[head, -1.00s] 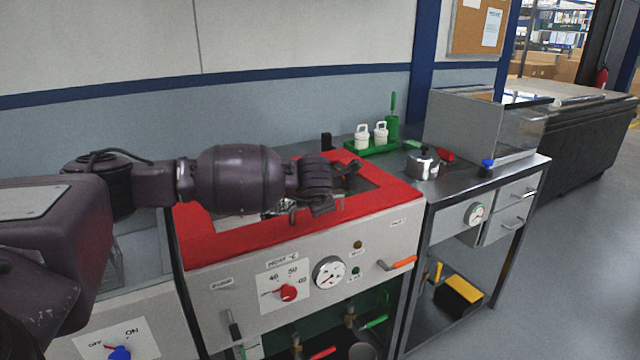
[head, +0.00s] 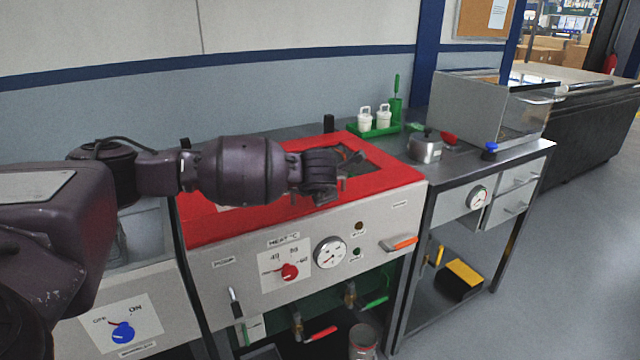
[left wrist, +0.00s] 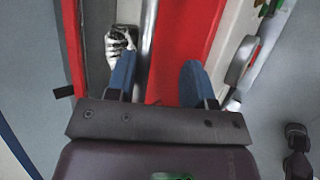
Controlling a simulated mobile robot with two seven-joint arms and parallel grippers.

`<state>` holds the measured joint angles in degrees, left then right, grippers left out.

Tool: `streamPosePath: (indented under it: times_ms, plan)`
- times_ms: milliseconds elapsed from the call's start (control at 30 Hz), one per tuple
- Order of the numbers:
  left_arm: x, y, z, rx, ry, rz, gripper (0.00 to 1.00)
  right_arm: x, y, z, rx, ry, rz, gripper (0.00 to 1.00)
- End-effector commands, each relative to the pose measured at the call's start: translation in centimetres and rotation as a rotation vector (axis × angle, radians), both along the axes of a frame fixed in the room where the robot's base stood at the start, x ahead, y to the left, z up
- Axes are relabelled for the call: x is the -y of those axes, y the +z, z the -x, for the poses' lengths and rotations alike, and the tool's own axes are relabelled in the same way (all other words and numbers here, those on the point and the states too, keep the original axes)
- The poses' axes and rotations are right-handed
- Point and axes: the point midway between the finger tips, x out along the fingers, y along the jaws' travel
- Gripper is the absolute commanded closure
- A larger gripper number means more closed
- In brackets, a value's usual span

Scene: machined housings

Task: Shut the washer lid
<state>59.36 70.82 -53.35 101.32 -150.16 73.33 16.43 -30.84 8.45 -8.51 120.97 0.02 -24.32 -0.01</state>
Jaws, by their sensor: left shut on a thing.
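The washer (head: 240,275) is a light grey cabinet with a wide red top frame (head: 395,178) around an opening. I cannot clearly separate the lid from this frame. In the head view, my left gripper (head: 345,165) is over the front part of the red top, and the arm hides much of the opening. In the left wrist view, my blue-fingered left gripper (left wrist: 160,80) straddles a metal bar (left wrist: 148,40) and a red band (left wrist: 185,45). The exact contact is unclear. My right gripper is not in view.
A grey bench (head: 455,180) to the right holds a metal pot (head: 425,149), a green tray (head: 372,131) with white bottles, and a clear-sided box (head: 475,108). A blue-knobbed unit (head: 140,315) adjoins the washer on the left. Open floor lies at the right.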

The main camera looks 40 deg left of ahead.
Motion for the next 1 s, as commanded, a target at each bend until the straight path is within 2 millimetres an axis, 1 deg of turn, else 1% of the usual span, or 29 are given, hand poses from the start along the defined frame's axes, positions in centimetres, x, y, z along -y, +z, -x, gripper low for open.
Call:
streamPosePath:
  times_ms: [33,133,267,467,600,800,1000]
  plan:
    - [0.3,-2.0,0.5,-0.034,-0.004,0.006,0.6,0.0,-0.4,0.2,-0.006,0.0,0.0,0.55]
    - [0.5,-1.5,0.8,-0.032,-0.005,0.006,0.6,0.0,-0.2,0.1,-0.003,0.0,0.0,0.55]
    - [1.2,-0.1,1.9,-0.027,-0.007,0.006,0.6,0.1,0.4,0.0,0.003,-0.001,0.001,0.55]
    - [2.7,3.1,4.2,-0.014,-0.008,0.005,0.6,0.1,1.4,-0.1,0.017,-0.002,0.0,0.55]
    - [3.5,5.1,5.6,-0.006,-0.004,0.002,0.6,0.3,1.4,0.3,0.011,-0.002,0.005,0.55]
    - [4.3,6.7,7.0,-0.001,-0.002,0.0,0.6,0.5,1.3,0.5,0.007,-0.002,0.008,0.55]
    - [4.5,7.2,7.4,0.002,-0.001,0.0,0.6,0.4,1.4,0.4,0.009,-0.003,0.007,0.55]
